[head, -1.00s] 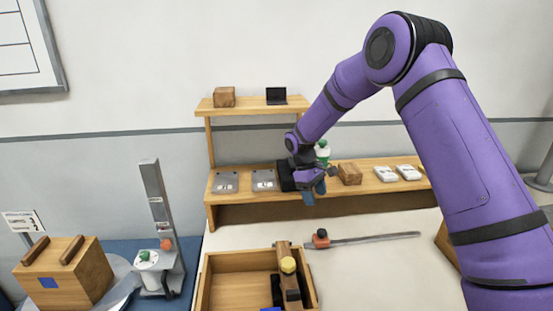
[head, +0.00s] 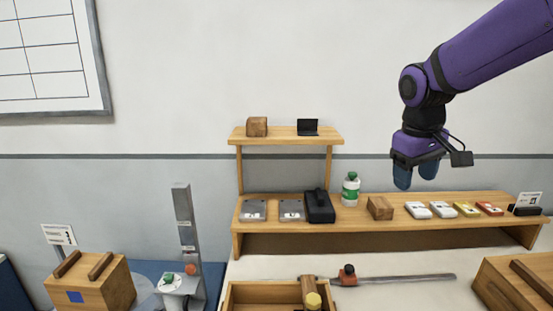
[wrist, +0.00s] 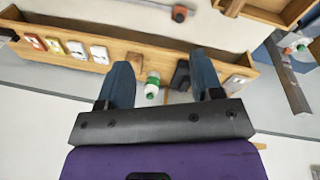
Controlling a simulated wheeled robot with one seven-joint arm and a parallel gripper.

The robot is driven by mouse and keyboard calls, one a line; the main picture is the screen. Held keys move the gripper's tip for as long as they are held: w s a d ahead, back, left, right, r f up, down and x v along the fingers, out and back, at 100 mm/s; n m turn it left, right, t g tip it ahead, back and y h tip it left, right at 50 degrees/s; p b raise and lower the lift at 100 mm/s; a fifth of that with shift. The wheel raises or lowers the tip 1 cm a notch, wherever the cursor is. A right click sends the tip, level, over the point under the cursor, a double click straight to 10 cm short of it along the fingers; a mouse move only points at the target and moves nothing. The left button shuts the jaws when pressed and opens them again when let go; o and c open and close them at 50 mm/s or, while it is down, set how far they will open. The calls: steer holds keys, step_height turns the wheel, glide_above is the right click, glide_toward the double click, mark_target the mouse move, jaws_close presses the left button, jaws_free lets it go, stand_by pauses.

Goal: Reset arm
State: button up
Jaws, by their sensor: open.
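My gripper (head: 416,176) is at the end of my purple arm, at the upper right of the head view. It hangs in the air above the right part of the wooden shelf (head: 380,238), fingers pointing down. Its two blue-grey fingers are apart, with nothing between them. In the wrist view the gripper (wrist: 165,85) also shows its fingers spread, with the shelf and a green-capped white bottle (wrist: 153,85) beyond them. The bottle (head: 350,190) stands on the shelf, left of and below my gripper, apart from it.
On the shelf are a black case (head: 319,207), grey plates (head: 253,210), a wooden block (head: 380,208) and several small white, yellow and red boxes (head: 467,209). The wall area around my gripper is clear.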

steer(key=s+d+r+m+t, duration=0.1)
steer(key=s+m+t, duration=0.1)
steer(key=s, duration=0.8)
steer(key=s+d+r+m+t+y, duration=0.1)
steer(key=s+m+t, duration=0.1)
steer(key=s, duration=0.9)
steer(key=shift+d+r, duration=0.3)
steer(key=shift+d, duration=0.1)
